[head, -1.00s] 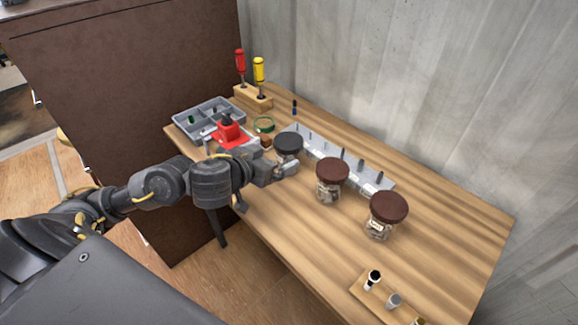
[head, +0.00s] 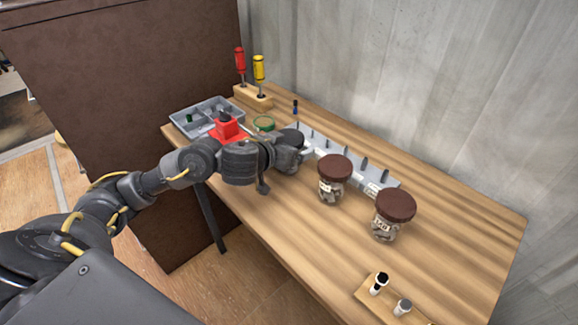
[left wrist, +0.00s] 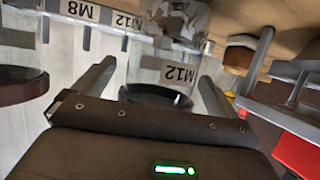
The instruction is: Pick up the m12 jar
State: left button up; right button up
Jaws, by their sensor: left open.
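The M12 jar (left wrist: 178,75) is clear glass with metal parts inside and a dark lid. In the head view my left gripper (head: 300,156) is over the bench, and the wrist mostly hides this jar. My right gripper is not in view.
Two brown-lidded jars (head: 333,182) (head: 384,229) stand to the right on the wooden bench (head: 290,225). A grey labelled rack (head: 350,168) runs behind. A red object (head: 227,128), grey tray (head: 190,128) and screwdriver block (head: 256,97) are at the back left.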

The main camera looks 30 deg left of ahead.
pick_arm(q)
jog(key=shift+c, duration=0.5)
jog(key=shift+r, duration=0.1)
jog(key=c, duration=1.6)
